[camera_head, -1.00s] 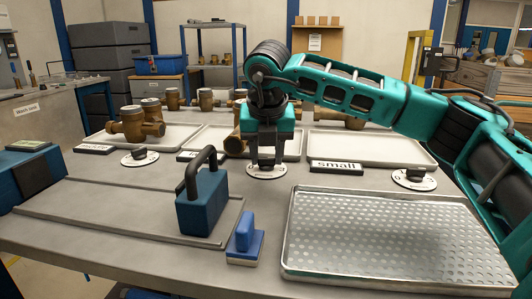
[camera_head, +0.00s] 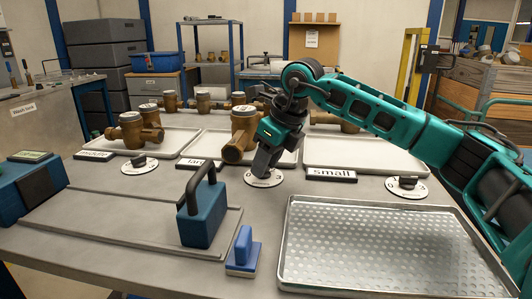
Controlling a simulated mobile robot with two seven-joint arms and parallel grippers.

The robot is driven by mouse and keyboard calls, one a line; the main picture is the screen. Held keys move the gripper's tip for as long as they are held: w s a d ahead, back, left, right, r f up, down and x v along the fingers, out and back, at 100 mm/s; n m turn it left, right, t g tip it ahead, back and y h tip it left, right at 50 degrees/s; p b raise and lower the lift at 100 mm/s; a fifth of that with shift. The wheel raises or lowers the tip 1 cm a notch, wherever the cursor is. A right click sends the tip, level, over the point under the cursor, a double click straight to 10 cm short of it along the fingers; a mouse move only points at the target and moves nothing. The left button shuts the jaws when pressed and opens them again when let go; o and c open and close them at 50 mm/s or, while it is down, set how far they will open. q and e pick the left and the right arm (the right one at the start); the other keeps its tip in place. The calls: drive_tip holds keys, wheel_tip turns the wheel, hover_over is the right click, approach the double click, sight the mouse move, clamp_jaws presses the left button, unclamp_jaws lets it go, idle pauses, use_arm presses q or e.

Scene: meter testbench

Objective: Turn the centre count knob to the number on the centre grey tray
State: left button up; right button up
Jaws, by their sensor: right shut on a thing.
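The centre count knob's round white dial (camera_head: 252,180) lies on the bench in front of the centre tray. My right gripper (camera_head: 264,172) reaches down over it, tilted, shut on the knob, which the fingers hide. Some dial markings show at its edge, but I cannot read the setting. The centre grey tray (camera_head: 210,149) is pale and stands behind the dial. A large brass meter (camera_head: 240,132) is on it; my gripper and arm partly block the view of its right part. The tray's label (camera_head: 193,164) is partly hidden. My left gripper is not in view.
Left dial (camera_head: 140,166) and right dial (camera_head: 407,188) flank the centre one. A blue block with a black handle (camera_head: 203,215), a blue stamp-like piece (camera_head: 243,252) and a perforated metal tray (camera_head: 390,250) lie in front. A "small" sign (camera_head: 331,175) stands close right.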

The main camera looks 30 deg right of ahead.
drive_tip(key=n+p, duration=0.2)
drive_tip(key=n+g+y+p, duration=0.1)
drive_tip(key=n+p, duration=0.1)
drive_tip(key=n, duration=0.1)
drive_tip(key=shift+w+d+r+y, duration=0.15)
drive_tip(key=shift+r+y, duration=0.05)
drive_tip(key=shift+y, duration=0.1)
drive_tip(key=n+g+p, duration=0.1)
drive_tip(key=n, duration=0.1)
drive_tip(key=n+p, duration=0.1)
drive_tip(key=n, duration=0.1)
drive_tip(key=shift+w+f+g+y, duration=0.1)
drive_tip(key=shift+g+y, duration=0.2)
drive_tip(key=shift+g, duration=0.1)
drive_tip(key=shift+n+p, duration=0.45)
drive_tip(key=shift+n, duration=0.15)
drive_tip(key=shift+d+n+g, duration=0.1)
drive_tip(key=shift+n+g, duration=0.2)
drive_tip(key=shift+w+f, duration=0.1)
